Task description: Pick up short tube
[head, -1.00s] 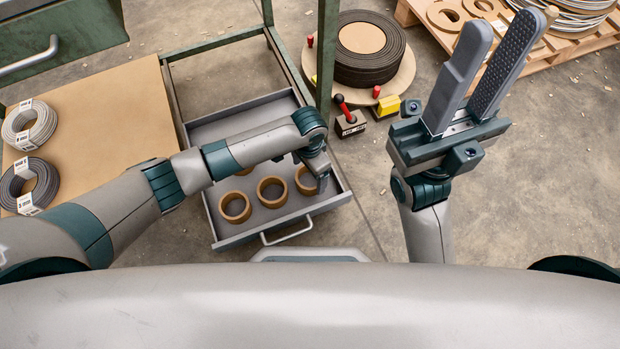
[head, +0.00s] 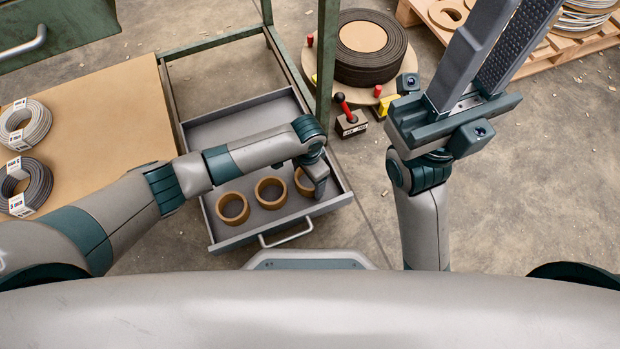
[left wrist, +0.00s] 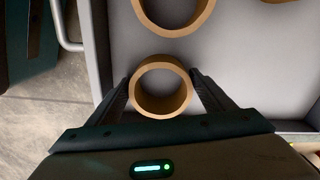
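Short brown tubes stand upright in a grey drawer (head: 211,232). In the head view one tube (head: 232,208) is at left, one (head: 270,192) in the middle, and one (head: 303,181) at right is partly hidden by my left gripper (head: 319,188). My left gripper points down into the drawer. In the left wrist view a tube (left wrist: 160,112) lies between its two fingers (left wrist: 162,83), which are close to its sides and look open; contact is unclear. Another tube (left wrist: 173,30) is just beyond. My right gripper (head: 525,18) is raised, open and empty.
The drawer has a front handle (head: 286,236) and low walls. A green frame post (head: 327,60) stands behind it. Cable coils (head: 25,125) lie on a brown board at left. A dark roll (head: 368,62) and a red-handled block (head: 350,122) are at the back right.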

